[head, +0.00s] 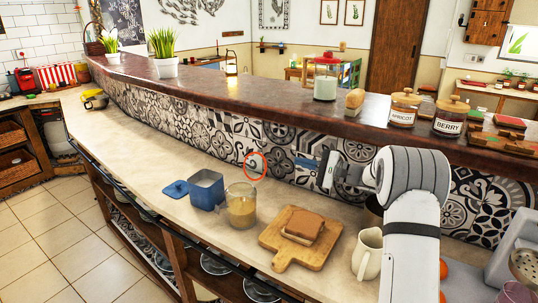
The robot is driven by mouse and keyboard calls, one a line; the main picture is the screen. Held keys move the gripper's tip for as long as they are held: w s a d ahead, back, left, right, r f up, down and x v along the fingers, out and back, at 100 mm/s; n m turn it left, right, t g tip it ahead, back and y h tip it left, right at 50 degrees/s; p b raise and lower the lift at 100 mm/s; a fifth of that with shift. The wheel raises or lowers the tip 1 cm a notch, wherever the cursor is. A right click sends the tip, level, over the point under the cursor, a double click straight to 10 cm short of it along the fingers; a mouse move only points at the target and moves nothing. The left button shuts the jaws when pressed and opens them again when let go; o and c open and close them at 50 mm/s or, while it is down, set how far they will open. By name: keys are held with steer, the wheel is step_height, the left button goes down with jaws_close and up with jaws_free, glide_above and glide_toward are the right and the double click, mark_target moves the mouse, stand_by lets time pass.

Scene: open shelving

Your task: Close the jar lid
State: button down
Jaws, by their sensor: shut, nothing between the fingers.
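A glass jar (241,207) with light brown contents stands on the lower counter, left of my gripper. Its round clear lid (255,166) with a red-orange rim stands open and upright, above the jar's back right side. My gripper (325,172) is to the right of the lid and apart from it, in front of the patterned tile wall. Its fingers are shut and hold nothing. The fingertips are small and hard to make out against the tiles.
A blue canister (206,189) and a blue lid (175,189) are left of the jar. A wooden board (285,252) with bread lies to its right, and a cream pitcher (367,254) stands beyond. Lidded jars (448,117) stand on the raised bar (265,106). The counter further left is mostly clear.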

mark_target(257, 165)
steer(key=s+r+p+x, duration=0.1)
steer(key=p+x, duration=0.1)
steer(key=x, duration=0.8)
steer(key=shift+s+a+r+t+p, duration=0.2)
steer(key=shift+a+r+t+p, duration=0.25)
steer(key=shift+a, duration=0.2)
steer(key=shift+b, duration=0.4)
steer(key=shift+s+b, duration=0.1)
steer(key=shift+b, duration=0.2)
